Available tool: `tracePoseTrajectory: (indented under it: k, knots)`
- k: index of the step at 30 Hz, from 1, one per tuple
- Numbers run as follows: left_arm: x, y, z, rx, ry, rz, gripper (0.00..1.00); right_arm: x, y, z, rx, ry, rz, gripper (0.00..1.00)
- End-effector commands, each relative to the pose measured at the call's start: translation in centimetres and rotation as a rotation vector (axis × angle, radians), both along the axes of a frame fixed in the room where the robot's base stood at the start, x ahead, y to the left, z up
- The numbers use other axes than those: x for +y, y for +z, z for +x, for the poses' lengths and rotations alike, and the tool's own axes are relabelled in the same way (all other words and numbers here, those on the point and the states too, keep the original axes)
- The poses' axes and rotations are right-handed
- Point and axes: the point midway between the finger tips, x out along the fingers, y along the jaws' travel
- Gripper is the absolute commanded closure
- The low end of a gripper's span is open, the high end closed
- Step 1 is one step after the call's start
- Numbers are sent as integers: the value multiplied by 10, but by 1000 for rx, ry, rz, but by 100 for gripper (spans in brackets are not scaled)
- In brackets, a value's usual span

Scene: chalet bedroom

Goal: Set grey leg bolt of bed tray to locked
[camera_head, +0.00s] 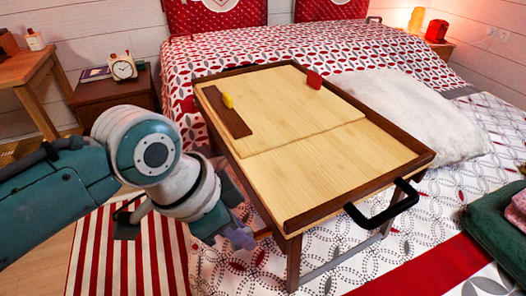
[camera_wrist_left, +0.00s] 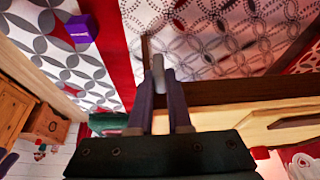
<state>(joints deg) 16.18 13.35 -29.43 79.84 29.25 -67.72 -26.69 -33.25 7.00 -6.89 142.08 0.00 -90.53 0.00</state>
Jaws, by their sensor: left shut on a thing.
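The bed tray (camera_head: 320,145) stands on the bed with a pale wooden top, dark rim and legs. A black handle (camera_head: 385,212) is on its near right side. My left gripper (camera_head: 240,238) is at the tray's near left corner, beside and below the rim. In the left wrist view the gripper (camera_wrist_left: 160,92) is shut on the grey leg bolt (camera_wrist_left: 158,67), a small grey rod beside the dark tray edge (camera_wrist_left: 235,92). In the head view the bolt is hidden by the gripper, and I cannot tell its setting. My right gripper is out of view.
A yellow piece (camera_head: 228,100) sits on a dark strip of the tray, and a red block (camera_head: 314,79) lies near its far edge. A white pillow (camera_head: 415,110) is behind the tray. Green folded cloth (camera_head: 495,228) lies at right. A nightstand with a clock (camera_head: 123,68) stands at left.

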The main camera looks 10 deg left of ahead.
Motion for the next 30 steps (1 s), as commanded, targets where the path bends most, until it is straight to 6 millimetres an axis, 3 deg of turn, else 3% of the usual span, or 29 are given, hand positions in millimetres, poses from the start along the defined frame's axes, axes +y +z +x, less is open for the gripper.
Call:
tracePoseTrajectory:
  k: [5,13,14,21,30]
  knots:
    - [-18,-2,15,1,-1,2,100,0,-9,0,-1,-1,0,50]
    - [-19,-1,15,0,-1,2,100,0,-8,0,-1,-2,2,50]
    - [-19,-1,15,0,-1,2,82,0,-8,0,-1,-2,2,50]
    - [-19,-1,15,0,-2,1,55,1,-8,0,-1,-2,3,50]
    - [-18,2,15,0,-1,2,52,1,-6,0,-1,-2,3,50]
